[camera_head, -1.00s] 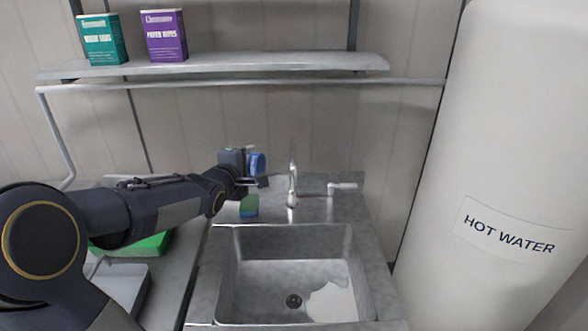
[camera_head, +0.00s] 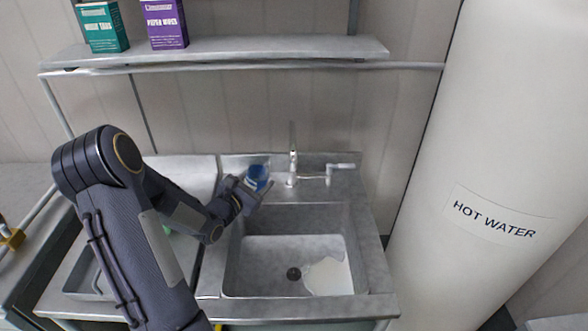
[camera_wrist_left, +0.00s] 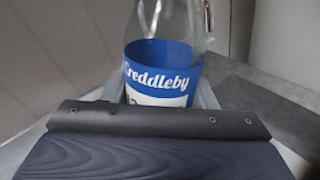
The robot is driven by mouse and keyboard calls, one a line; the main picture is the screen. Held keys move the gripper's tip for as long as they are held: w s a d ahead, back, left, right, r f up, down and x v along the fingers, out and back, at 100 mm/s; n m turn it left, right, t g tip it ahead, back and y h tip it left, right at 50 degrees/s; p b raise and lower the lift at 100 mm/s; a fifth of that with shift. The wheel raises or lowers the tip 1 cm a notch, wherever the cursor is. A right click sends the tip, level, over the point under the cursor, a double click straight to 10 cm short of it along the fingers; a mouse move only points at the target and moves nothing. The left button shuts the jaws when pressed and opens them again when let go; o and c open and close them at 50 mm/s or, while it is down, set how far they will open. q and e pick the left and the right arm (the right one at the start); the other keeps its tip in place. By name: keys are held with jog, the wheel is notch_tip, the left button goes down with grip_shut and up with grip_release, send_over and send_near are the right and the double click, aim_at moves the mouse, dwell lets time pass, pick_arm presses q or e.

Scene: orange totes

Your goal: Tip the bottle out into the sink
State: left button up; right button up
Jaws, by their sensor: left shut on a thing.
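The bottle is clear with a blue and white "Creddleby" label. It fills the middle of the left wrist view (camera_wrist_left: 160,62), its top cut off by the frame. In the head view only its blue part (camera_head: 257,175) shows clearly, at the sink's back left corner. My left gripper (camera_head: 250,187) is shut on the bottle, with a finger on each side of it in the wrist view (camera_wrist_left: 162,92). The steel sink (camera_head: 290,213) lies to the front right of the bottle. A pale patch (camera_head: 328,276) and a dark drain show on its floor.
The faucet (camera_head: 292,165) and its lever (camera_head: 340,167) stand behind the sink, right of the bottle. A shelf (camera_head: 230,50) with a teal box (camera_head: 103,27) and a purple box (camera_head: 166,24) runs above. A white hot water tank (camera_head: 500,130) stands at the right.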

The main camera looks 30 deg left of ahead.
pick_arm(q)
jog(key=shift+a+f+n, duration=0.1)
jog(key=shift+f+n, duration=0.35)
jog(key=shift+n, duration=0.45)
jog(key=shift+f+n+t, duration=0.1)
jog(key=shift+n+t, duration=0.3)
jog(key=shift+n, duration=0.4)
